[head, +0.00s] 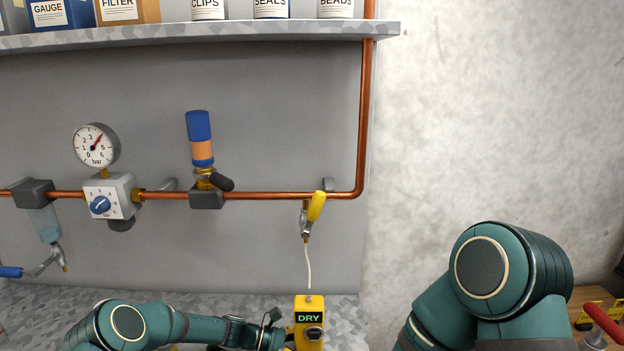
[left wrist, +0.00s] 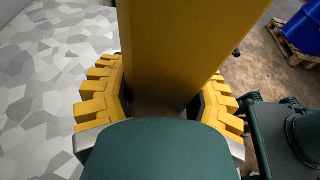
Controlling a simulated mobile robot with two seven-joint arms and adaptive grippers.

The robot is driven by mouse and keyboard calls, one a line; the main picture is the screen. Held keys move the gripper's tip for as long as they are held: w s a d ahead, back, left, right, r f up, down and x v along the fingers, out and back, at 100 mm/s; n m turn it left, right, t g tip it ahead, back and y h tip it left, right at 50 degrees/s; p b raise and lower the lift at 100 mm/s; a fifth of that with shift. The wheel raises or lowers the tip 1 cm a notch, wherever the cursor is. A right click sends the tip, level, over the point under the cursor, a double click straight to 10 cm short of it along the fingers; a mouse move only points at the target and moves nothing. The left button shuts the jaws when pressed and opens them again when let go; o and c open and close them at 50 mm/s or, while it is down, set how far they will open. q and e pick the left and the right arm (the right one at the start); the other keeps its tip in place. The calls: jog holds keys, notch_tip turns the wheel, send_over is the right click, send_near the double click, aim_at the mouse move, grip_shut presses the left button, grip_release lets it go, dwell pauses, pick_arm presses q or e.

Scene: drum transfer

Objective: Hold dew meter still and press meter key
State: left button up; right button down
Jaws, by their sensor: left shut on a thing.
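The dew meter (head: 309,302) is a yellow upright box at the bottom centre of the head view. Its display reads DRY in green on black, with a dark round part (head: 314,333) below it; whether that is the key I cannot tell. In the left wrist view the meter (left wrist: 168,50) is a broad yellow body. My left gripper (left wrist: 163,100) is shut on it, with yellow ribbed fingers on both sides. In the head view the left gripper (head: 283,338) reaches it from the left, partly cut off. My right arm shows at the right, its gripper out of view.
A thin pale hose (head: 308,266) hangs from the yellow-handled valve (head: 314,207) on the copper pipe (head: 270,195) to just above the meter. A pressure gauge (head: 96,146) and regulator (head: 108,197) sit left. A grey speckled bench (head: 35,315) runs below; a shelf (head: 200,36) hangs above.

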pick_arm(q)
jog(key=o, duration=1.3)
jog(key=shift+c, duration=0.2)
